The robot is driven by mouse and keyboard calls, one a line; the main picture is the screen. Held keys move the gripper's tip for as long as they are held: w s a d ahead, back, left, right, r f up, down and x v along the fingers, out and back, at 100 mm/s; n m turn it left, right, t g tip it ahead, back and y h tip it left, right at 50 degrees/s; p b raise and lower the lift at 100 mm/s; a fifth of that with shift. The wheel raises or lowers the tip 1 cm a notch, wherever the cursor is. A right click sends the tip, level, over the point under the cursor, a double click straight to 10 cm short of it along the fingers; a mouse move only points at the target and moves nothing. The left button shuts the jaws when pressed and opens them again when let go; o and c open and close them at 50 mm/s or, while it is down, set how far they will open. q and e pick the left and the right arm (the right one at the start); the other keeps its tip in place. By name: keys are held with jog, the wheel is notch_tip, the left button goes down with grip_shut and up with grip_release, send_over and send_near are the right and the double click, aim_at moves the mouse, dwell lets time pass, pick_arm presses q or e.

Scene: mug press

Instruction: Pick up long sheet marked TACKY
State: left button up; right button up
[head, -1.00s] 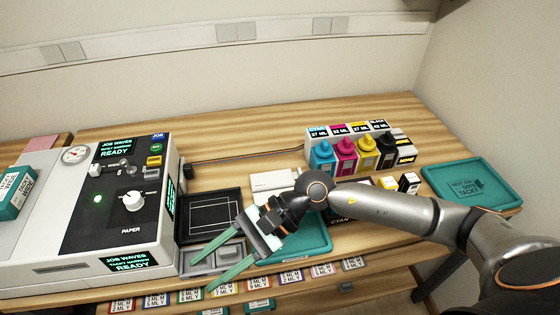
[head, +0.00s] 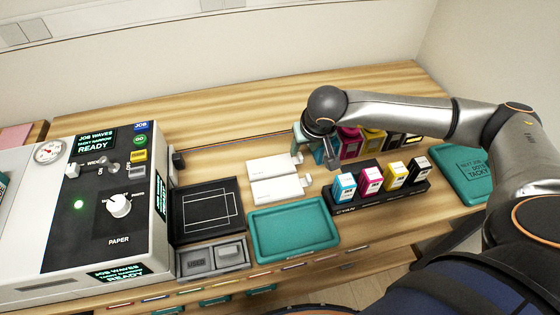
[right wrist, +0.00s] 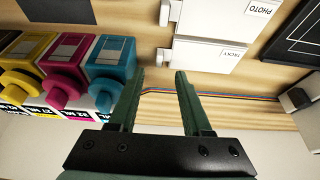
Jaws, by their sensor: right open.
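The white sheet pack marked TACKY (right wrist: 212,57) lies flat on the table in the right wrist view, just beyond my right fingertips. In the head view it is the farther of two white packs (head: 268,168). The pack marked PHOTO (right wrist: 225,18) lies beside it, nearer to me (head: 275,190). My right gripper (right wrist: 160,75) is open and empty, its green fingers apart. In the head view it points down (head: 331,154), right of the packs and beside the ink bottles; its fingertips are hard to make out there. My left gripper is not in view.
Ink bottles (right wrist: 62,80) stand close beside the gripper. A cartridge rack (head: 385,195), an empty teal tray (head: 292,248), a black framed plate (head: 180,210) and the press (head: 65,235) surround the packs. A teal tray marked TACKY (head: 480,195) is at right. Thin cables run behind.

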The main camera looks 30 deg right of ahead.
aim_at(301, 155)
jog(key=shift+p+x, duration=0.35)
jog(key=shift+x, duration=2.5)
jog(key=shift+d, duration=0.1)
grip_shut()
